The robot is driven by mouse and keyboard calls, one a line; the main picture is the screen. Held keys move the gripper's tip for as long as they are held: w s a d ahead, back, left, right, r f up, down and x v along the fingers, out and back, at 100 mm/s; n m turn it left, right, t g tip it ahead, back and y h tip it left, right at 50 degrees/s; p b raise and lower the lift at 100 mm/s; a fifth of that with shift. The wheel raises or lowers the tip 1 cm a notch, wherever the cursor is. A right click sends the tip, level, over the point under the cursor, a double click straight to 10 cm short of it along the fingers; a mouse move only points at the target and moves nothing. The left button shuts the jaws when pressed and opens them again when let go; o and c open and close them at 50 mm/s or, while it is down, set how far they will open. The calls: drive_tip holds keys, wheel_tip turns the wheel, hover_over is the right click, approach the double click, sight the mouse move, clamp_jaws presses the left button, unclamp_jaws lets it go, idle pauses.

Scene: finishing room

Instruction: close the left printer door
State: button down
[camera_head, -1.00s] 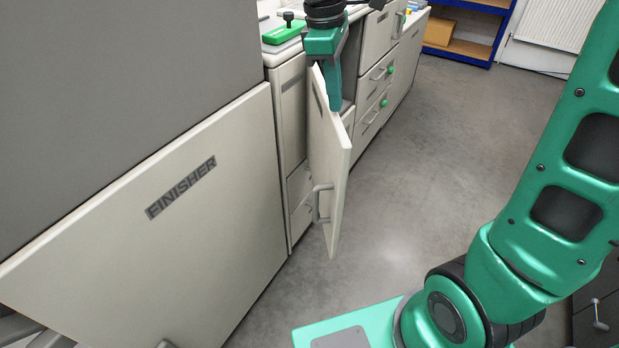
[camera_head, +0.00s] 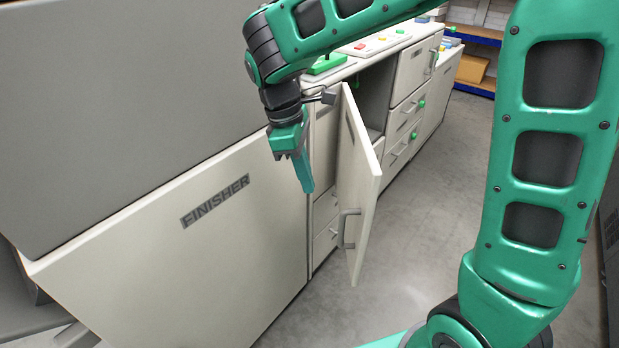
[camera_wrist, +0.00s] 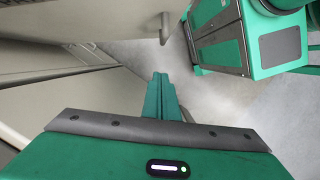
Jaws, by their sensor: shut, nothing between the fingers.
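The printer door (camera_head: 361,185) is a cream panel with a grey bar handle (camera_head: 347,228). In the head view it stands open, swung out from the cabinet, with a dark opening (camera_head: 375,95) behind it. My gripper (camera_head: 309,187) is shut and empty, pointing down just left of the door, in front of the cabinet front beside it. In the wrist view my fingers (camera_wrist: 161,82) are together with nothing between them. I cannot tell whether my gripper touches anything.
The finisher cabinet (camera_head: 150,240) fills the left. Drawers with green knobs (camera_head: 405,125) stand beyond the door. A blue shelf with a cardboard box (camera_head: 472,69) is at the back. Grey floor (camera_head: 440,200) right of the door is clear.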

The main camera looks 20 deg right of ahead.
drive_tip(key=s+d+f, duration=0.2)
drive_tip(key=d+f, duration=0.3)
drive_tip(key=f, duration=0.2)
drive_tip(key=shift+s+d, duration=0.15)
drive_tip(key=shift+s, duration=0.05)
